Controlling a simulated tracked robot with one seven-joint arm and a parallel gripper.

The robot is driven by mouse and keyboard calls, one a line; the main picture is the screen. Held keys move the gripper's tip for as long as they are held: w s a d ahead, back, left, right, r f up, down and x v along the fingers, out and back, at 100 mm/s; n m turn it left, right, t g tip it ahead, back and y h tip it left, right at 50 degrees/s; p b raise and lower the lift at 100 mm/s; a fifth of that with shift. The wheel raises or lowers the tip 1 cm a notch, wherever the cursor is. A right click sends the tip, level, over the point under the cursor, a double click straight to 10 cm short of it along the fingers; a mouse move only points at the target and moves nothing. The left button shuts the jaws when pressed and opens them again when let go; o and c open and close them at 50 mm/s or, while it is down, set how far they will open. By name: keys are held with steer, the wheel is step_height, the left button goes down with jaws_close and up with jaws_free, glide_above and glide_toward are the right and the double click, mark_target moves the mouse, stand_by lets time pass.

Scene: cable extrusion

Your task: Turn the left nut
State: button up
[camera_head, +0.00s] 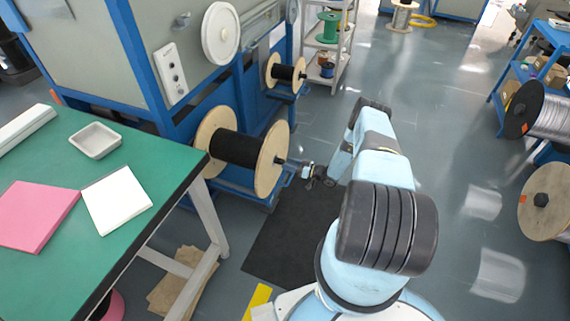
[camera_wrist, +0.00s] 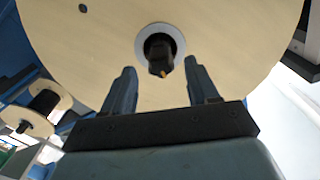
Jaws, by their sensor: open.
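The large spool (camera_head: 236,150) with pale wooden flanges and black cable sits on the blue machine in the head view. In the wrist view, its flange (camera_wrist: 250,40) fills most of the picture. A dark nut (camera_wrist: 159,52) sits at the flange's centre, inside a light ring. My gripper (camera_wrist: 160,80) is open, its two dark fingers spread below and on either side of the nut. No contact with the nut shows. In the head view, my gripper (camera_head: 306,172) is small, close to the spool's right side, and its fingers are hard to make out.
A green table (camera_head: 75,243) stands at the left with a white tray (camera_head: 95,140), a pink pad and a white pad. A smaller black-cable spool (camera_head: 285,73) sits farther back. Blue shelving (camera_head: 510,75) and large spools stand at the right. The floor between is open.

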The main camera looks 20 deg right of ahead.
mark_target(281, 161)
steer(key=shift+x, duration=1.35)
steer(key=c, duration=1)
steer(key=shift+c, duration=0.2)
steer(key=shift+d+m, duration=0.1)
steer(key=shift+m, duration=0.2)
